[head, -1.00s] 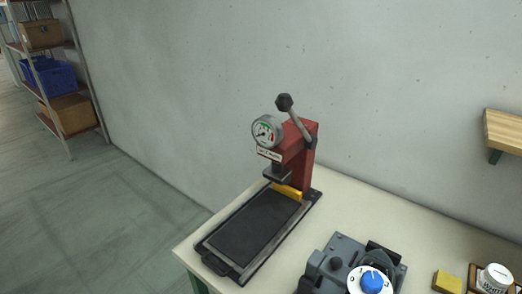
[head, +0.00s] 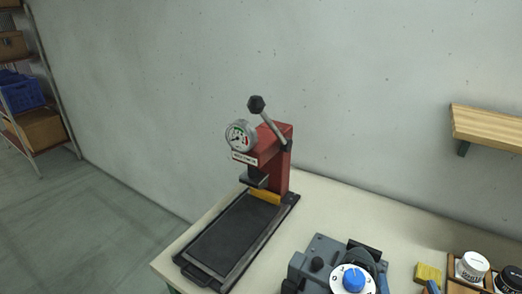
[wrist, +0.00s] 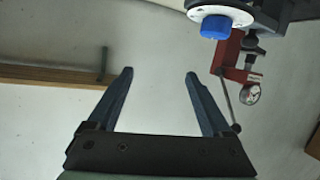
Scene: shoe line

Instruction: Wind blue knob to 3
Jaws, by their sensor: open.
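The blue knob (head: 354,280) sits on a white round dial on top of a dark grey machine (head: 318,262) at the bottom of the head view. The dial carries markings, but they are too small to read surely, so the knob's setting cannot be told. In the wrist view the blue knob (wrist: 216,27) is at the top, beyond and right of the fingertips. My gripper (wrist: 160,75) is open and empty, with its two fingers apart and not touching the knob.
A red press (head: 275,160) with a gauge, lever and black tray (head: 232,240) stands left of the machine. A yellow block (head: 428,274) and a white jar (head: 472,266) are to the right. A wooden shelf (head: 490,128) is on the wall. The table (head: 345,205) is bare behind the machine.

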